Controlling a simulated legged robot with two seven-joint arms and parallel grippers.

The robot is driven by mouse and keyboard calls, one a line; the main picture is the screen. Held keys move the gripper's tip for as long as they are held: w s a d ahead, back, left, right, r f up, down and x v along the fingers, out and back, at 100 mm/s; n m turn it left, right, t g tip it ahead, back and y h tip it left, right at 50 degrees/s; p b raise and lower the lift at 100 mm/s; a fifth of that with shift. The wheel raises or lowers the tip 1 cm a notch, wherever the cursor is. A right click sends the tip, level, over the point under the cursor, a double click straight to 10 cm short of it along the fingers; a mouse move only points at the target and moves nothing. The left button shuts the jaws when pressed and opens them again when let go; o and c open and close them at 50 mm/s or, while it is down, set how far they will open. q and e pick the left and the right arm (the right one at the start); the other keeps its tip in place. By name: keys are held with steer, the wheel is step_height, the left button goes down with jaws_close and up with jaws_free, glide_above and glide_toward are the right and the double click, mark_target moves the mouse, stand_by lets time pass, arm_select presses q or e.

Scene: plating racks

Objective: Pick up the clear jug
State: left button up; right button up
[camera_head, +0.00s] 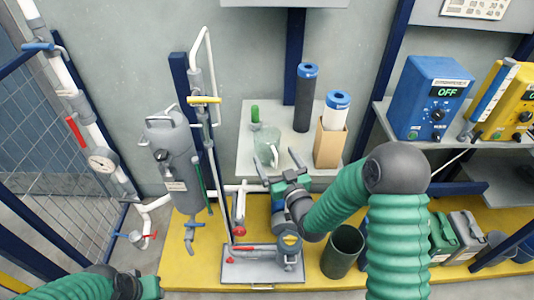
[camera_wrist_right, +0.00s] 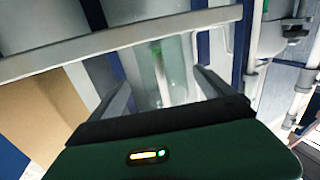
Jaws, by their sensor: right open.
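The clear jug (camera_head: 267,145), pale green and see-through, stands on the grey shelf (camera_head: 245,160) against the back wall. My right gripper (camera_head: 278,162) is open and empty, just in front of and below the jug in the head view. In the right wrist view the clear jug (camera_wrist_right: 178,72) shows between the two spread fingers of my right gripper (camera_wrist_right: 164,84), beyond their tips. I see no contact. My left gripper (camera_head: 150,288) is at the bottom left edge, partly cut off, and its jaws cannot be made out.
A green-topped bottle (camera_head: 254,116) stands behind the jug. A dark blue-topped cylinder (camera_head: 305,98) and a cardboard box (camera_head: 329,145) holding another cylinder stand to the right.

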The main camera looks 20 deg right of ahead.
mark_target(272, 153)
steer(key=w, duration=0.3)
steer(key=w+r, duration=0.1)
steer(key=shift+w+a, duration=0.3)
steer(key=shift+w, duration=0.1)
steer(key=shift+w+a, duration=0.1)
steer(key=shift+w, duration=0.3)
steer(key=shift+c, duration=0.9)
steer(key=c, duration=1.3)
steer(key=shift+r, duration=0.15)
